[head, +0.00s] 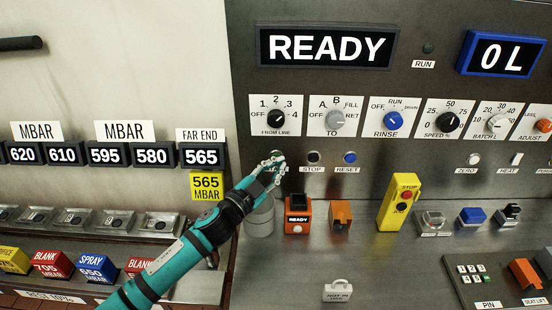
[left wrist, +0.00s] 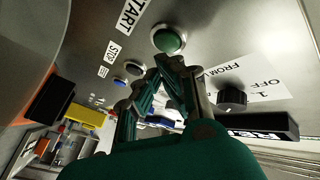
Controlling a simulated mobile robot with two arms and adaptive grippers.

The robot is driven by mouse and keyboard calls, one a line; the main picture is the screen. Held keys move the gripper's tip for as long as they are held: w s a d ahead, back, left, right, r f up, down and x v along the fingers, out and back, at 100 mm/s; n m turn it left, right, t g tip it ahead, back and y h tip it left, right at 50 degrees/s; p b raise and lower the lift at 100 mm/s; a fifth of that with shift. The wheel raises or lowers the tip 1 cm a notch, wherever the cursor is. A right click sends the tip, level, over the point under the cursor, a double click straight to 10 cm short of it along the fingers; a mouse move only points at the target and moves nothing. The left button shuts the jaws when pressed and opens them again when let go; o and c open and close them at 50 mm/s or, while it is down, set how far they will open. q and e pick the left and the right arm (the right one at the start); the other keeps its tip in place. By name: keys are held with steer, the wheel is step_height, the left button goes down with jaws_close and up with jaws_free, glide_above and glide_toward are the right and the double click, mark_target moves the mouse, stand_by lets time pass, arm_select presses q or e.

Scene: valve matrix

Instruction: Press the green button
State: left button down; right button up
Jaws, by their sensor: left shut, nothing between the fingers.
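The green button (left wrist: 168,40) sits in a metal ring on the grey panel in the left wrist view, beside the START label (left wrist: 131,14). In the head view it is largely hidden behind my left gripper (head: 276,160). My left gripper is shut and empty, with its fingertips (left wrist: 165,64) close together just short of the green button in the left wrist view. I cannot tell whether they touch it. The button does not look clearly pushed in. My right gripper is not in view.
To the right sit a black STOP button (head: 314,157) and a blue RESET button (head: 350,157). The FROM LINE knob (head: 276,118) is above. Below stand a grey cylinder (head: 260,220), an orange-black READY box (head: 298,215) and a yellow control box (head: 400,202).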

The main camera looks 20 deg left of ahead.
arm_select(q)
steer(key=shift+w+a, duration=0.1)
steer(key=shift+w, duration=0.3)
steer(key=shift+w+a, duration=0.15)
steer(key=shift+w, duration=0.3)
stand_by(0.6)
steer(key=shift+s, duration=0.15)
stand_by(0.3)
steer(key=shift+s+d, duration=0.25)
steer(key=shift+s, duration=0.45)
steer(key=s, duration=0.2)
steer(key=s+d+p, duration=0.1)
steer(key=s, duration=0.1)
steer(key=shift+s+d, duration=0.2)
steer(key=shift+s, duration=0.2)
